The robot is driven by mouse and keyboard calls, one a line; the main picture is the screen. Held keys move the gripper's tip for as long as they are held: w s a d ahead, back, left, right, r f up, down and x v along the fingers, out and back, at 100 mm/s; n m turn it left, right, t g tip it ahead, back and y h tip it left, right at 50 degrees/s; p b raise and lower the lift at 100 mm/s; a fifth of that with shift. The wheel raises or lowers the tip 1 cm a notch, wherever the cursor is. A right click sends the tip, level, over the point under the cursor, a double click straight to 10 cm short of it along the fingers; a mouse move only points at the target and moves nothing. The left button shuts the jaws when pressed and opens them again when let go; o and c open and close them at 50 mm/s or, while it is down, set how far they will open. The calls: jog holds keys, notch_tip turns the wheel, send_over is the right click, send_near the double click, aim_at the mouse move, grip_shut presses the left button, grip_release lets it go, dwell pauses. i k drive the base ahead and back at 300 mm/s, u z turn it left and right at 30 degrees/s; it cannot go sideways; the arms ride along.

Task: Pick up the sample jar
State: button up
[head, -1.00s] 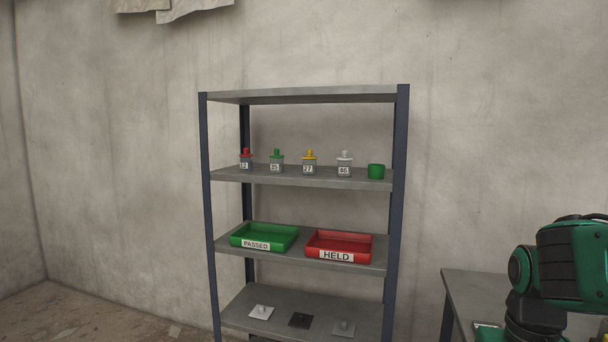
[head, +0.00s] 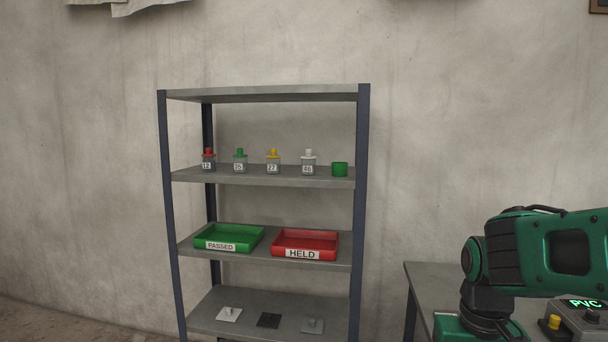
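Several small sample jars stand in a row on the second shelf from the top in the head view. From left they are a red-capped jar labelled 12 (head: 208,161), a green-capped jar with a number that looks like 35 (head: 240,162), a yellow-capped jar labelled 27 (head: 273,163) and a white-capped jar labelled 46 (head: 308,164). All are upright and apart. Which one is the task's jar, I cannot tell. My green and black arm is at the right, away from the shelf. My gripper's fingers are not visible.
A green cup-like object (head: 340,169) stands right of the jars. Below are a green PASSED tray (head: 220,247) and a red HELD tray (head: 302,253). A grey table (head: 425,277) stands right, with a box displaying PVC (head: 585,322).

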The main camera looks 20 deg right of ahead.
aim_at(241, 165)
jog(key=u, duration=2.25)
jog(key=i, duration=1.95)
jog(key=z, duration=1.65)
